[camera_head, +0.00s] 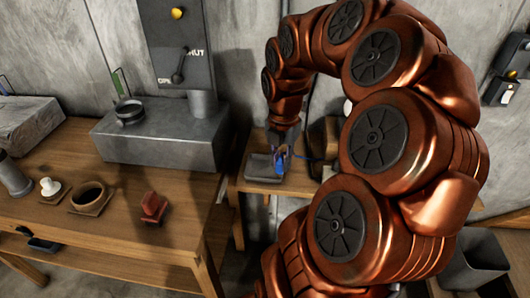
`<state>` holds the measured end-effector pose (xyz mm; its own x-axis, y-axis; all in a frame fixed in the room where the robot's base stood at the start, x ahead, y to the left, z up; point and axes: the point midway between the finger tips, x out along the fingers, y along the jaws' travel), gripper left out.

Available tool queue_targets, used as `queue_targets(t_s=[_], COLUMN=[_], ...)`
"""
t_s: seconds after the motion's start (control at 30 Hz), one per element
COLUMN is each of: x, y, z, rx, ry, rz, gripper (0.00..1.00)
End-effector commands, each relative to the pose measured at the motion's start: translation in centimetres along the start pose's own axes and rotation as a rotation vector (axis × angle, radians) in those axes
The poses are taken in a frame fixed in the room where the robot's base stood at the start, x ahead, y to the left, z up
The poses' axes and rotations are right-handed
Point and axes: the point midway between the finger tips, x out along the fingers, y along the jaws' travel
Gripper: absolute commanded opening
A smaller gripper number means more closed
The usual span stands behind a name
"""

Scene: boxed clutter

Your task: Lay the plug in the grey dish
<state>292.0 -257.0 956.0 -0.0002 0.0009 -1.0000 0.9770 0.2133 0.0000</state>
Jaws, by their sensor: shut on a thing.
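My gripper (284,148) points down over the small wooden table in the middle of the view. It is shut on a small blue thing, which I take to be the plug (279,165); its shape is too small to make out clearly. The grey dish (258,169) is on that table, directly below and just left of my gripper. The plug overlaps the dish's right part in the picture. I cannot tell whether it touches the dish or hangs above it.
My arm hides much of the right side. A brown box-like object (321,138) stands right of the dish. The larger wooden bench (110,229) at left holds a red object (153,206), a dark ring (88,194), a white piece (50,186) and a grey block (160,140).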

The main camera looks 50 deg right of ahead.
Motion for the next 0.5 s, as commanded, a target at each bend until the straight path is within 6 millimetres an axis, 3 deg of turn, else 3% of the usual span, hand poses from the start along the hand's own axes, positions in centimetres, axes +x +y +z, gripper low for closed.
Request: queue_targets(t_s=[0.3,0.5], x=[0.4,0.5], y=[4.2,5.6], z=[2.1,2.9], rx=[0.0,0.002], ry=[0.002,-0.002], rz=[-0.003,0.0], gripper=[0.0,0.0])
